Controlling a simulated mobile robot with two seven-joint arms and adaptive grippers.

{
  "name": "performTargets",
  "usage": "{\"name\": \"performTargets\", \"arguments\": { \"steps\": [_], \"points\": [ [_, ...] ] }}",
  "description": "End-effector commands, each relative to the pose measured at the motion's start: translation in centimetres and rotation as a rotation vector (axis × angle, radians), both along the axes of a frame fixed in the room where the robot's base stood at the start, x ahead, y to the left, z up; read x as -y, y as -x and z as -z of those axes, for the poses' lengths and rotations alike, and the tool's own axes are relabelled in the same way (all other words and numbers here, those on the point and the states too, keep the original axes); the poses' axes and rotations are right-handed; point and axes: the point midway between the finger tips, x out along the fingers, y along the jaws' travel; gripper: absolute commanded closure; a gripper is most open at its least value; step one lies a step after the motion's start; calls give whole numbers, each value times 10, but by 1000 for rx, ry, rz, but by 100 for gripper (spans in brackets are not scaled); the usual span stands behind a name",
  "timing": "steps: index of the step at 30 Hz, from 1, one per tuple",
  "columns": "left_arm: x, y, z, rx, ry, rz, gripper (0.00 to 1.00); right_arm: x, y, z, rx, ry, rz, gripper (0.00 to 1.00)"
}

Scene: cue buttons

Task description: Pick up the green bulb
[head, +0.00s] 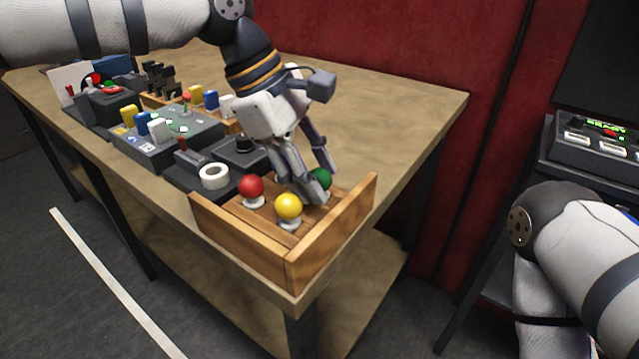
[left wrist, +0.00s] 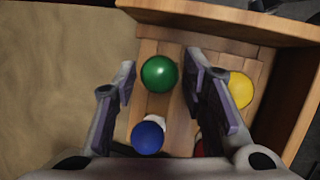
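The green bulb (head: 320,179) sits in the wooden box (head: 335,232) at the table's right end, partly hidden behind my left gripper's fingers in the head view. My left gripper (head: 322,183) reaches down into the box and is open. A blue bulb (left wrist: 148,137) shows closer to the palm between the fingers. My right gripper is not in view; only my right arm shows.
A yellow bulb (head: 288,206) and a red bulb (head: 251,187) stand in the same box, close to the fingers. The box walls rise around them. The table's back right is clear.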

Motion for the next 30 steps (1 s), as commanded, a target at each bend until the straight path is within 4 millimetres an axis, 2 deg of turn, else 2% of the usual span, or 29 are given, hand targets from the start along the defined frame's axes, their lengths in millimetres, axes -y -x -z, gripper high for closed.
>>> {"name": "performTargets", "arguments": {
  "steps": [1, 3, 4, 14, 17, 20, 22, 27, 30],
  "points": [
    [0, 0, 0, 0, 0, 0, 70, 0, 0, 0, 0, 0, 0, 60],
    [0, 0, 0, 0, 0, 0, 86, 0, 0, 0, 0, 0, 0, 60],
    [0, 0, 0, 0, 0, 0, 91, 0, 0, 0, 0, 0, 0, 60],
    [0, 0, -1, 0, 0, 0, 91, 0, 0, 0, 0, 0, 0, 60],
    [0, -1, -7, 2, 1, -1, 91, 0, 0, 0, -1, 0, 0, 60],
    [0, -1, -22, 3, 1, 0, 91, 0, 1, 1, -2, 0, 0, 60],
    [-2, 3, -40, 5, 2, 0, 91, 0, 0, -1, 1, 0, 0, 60],
    [-21, 40, -90, 11, 3, 1, 91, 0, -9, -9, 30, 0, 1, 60],
    [-35, 67, -107, 11, 1, 1, 91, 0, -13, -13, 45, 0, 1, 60]
  ]
}}
